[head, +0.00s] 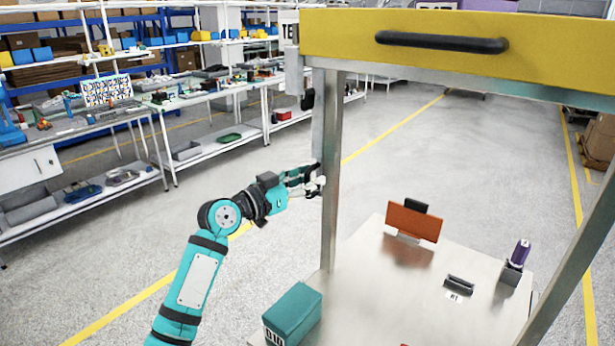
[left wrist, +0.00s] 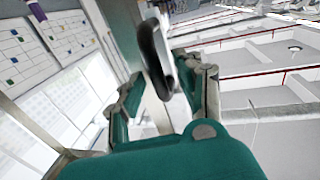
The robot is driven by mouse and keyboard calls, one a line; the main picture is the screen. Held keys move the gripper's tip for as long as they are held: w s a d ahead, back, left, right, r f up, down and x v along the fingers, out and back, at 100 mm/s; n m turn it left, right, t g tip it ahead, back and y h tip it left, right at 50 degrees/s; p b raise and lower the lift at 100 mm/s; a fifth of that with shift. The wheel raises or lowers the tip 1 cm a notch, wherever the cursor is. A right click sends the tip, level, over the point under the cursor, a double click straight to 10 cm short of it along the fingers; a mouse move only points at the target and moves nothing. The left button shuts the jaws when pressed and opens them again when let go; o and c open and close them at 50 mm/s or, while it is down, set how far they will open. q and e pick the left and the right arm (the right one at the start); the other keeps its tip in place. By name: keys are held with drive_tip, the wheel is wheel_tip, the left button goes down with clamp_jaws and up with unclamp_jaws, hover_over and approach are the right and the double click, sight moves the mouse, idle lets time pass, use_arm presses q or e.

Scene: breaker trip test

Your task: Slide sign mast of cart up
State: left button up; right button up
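The cart's sign mast (head: 318,125) is a grey upright strip along the left post of the cart. A white sign (head: 289,24) with partly hidden lettering is at its top. A small black part (head: 308,99) sticks out from the mast above my gripper. My left gripper (head: 314,180) is beside the post at the mast's lower end. In the left wrist view, the fingers of my left gripper (left wrist: 162,100) are spread, with a black loop-shaped handle (left wrist: 155,58) in front of and partly between them. I cannot tell whether they touch it. My right gripper is not in view.
The cart has a yellow top panel (head: 450,55) with a black bar handle (head: 441,42). Its lower deck (head: 375,290) holds a teal box (head: 293,314), an orange plate (head: 414,222) and a purple-topped item (head: 520,252). Workbenches (head: 80,130) stand at the left; the floor between is clear.

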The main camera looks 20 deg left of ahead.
use_arm(q)
drive_tip(key=shift+f, duration=0.1)
clamp_jaws()
idle(0.3)
